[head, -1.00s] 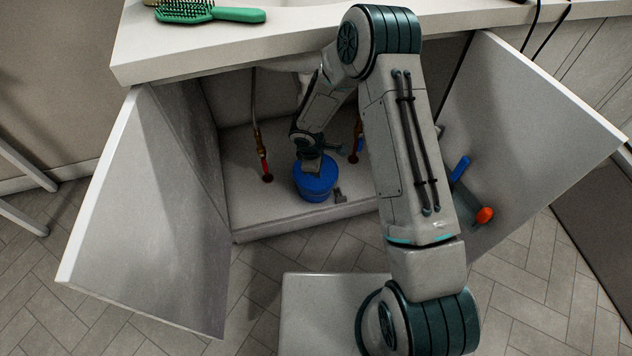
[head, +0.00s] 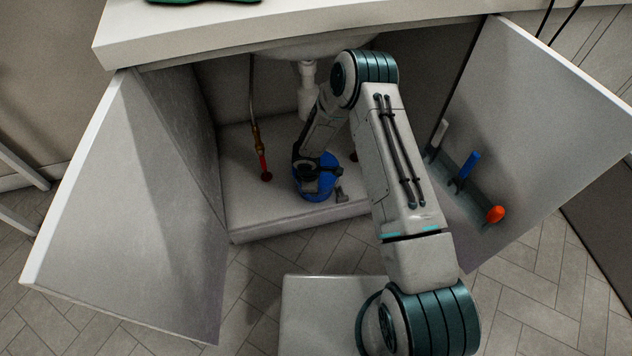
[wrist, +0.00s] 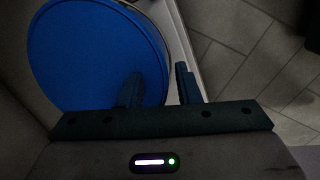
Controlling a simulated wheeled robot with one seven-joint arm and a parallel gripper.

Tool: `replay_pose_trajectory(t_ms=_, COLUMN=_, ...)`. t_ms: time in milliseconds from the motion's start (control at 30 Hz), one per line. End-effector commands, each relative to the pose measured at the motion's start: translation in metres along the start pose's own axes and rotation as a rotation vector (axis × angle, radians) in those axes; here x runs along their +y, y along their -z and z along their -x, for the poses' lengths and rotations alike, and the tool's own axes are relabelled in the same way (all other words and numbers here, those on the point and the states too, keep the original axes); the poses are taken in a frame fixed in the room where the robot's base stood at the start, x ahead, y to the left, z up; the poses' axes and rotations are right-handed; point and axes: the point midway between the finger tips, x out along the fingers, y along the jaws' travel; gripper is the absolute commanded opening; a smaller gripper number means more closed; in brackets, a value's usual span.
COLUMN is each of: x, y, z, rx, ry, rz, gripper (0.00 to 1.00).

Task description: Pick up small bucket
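The small blue bucket (head: 318,193) stands on the cabinet floor under the sink. It fills the upper left of the wrist view (wrist: 90,50), where its round blue top shows. My gripper (wrist: 158,82) is at the bucket's edge, its two fingers apart with nothing gripped between them. In the wrist view one finger overlaps the blue top near the rim and the other is just outside the rim. I cannot tell whether either finger touches the bucket. In the head view my wrist hides part of the bucket's top.
Open cabinet doors flank the space, left (head: 120,200) and right (head: 540,130). A hose with a red end (head: 264,165) hangs left of the bucket. A small grey object (head: 341,194) lies close to its right. The countertop (head: 240,35) overhangs above. Tools hang in the right door's holder (head: 470,195).

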Motion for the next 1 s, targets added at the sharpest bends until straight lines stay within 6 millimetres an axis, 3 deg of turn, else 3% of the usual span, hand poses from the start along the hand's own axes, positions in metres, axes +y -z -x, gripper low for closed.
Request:
replay_pose_trajectory(t_ms=300, x=-0.001, y=0.0, z=-0.046, rx=-0.001, ry=0.002, rz=-0.002, gripper=0.3)
replay_pose_trajectory(t_ms=533, x=0.0, y=0.0, z=-0.047, rx=-0.001, ry=0.0, rz=0.0, gripper=0.3)
replay_pose_trajectory(t_ms=667, x=-0.001, y=0.0, z=-0.047, rx=-0.001, ry=0.0, rz=0.0, gripper=0.0)
replay_pose_trajectory(t_ms=1000, x=0.0, y=0.0, z=-0.046, rx=0.0, ry=-0.001, rz=0.0, gripper=0.0)
